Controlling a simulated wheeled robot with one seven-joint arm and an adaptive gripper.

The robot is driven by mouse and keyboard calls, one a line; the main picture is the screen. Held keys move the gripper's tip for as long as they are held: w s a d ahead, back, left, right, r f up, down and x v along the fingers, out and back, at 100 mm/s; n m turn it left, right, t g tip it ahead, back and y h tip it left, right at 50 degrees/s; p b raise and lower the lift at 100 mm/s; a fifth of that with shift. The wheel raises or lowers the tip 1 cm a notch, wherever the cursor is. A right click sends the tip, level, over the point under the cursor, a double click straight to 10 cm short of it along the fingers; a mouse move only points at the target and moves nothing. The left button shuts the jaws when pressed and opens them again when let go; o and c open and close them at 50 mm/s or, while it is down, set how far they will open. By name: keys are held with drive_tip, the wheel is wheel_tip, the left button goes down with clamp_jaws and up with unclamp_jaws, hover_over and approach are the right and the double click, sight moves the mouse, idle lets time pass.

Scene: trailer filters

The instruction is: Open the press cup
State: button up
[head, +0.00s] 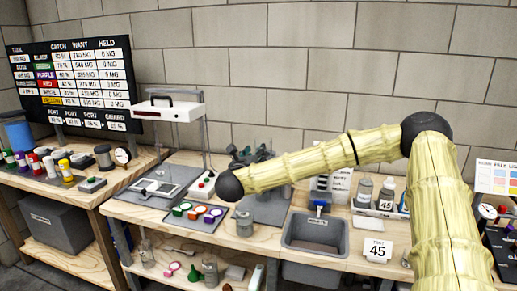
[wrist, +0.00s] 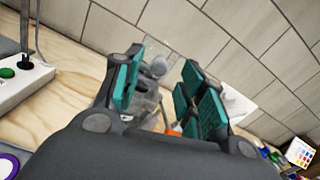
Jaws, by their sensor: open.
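My gripper (wrist: 160,85) is open, with teal pads on both fingers. In the head view my gripper (head: 252,155) is dark and partly hidden behind my arm, above the bench. Between and beyond the fingers in the wrist view is a clear, greyish object (wrist: 146,104) with a rounded grey part near its top. It may be the press cup, but I cannot tell for certain. An orange piece (wrist: 172,131) shows low between the fingers. No contact between the pads and the clear object is visible. In the head view my arm and gripper hide most of this spot.
A white control box (head: 203,185) with buttons stands left of my gripper. A tray of coloured rings (head: 195,215) and a clear jar (head: 243,222) are nearer. A grey bin (head: 316,234) is set right of them. A block wall rises behind the bench.

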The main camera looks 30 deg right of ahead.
drive_tip(key=shift+p+x, duration=0.3)
drive_tip(key=shift+x, duration=1.95)
drive_tip(key=shift+c, duration=0.4)
clamp_jaws()
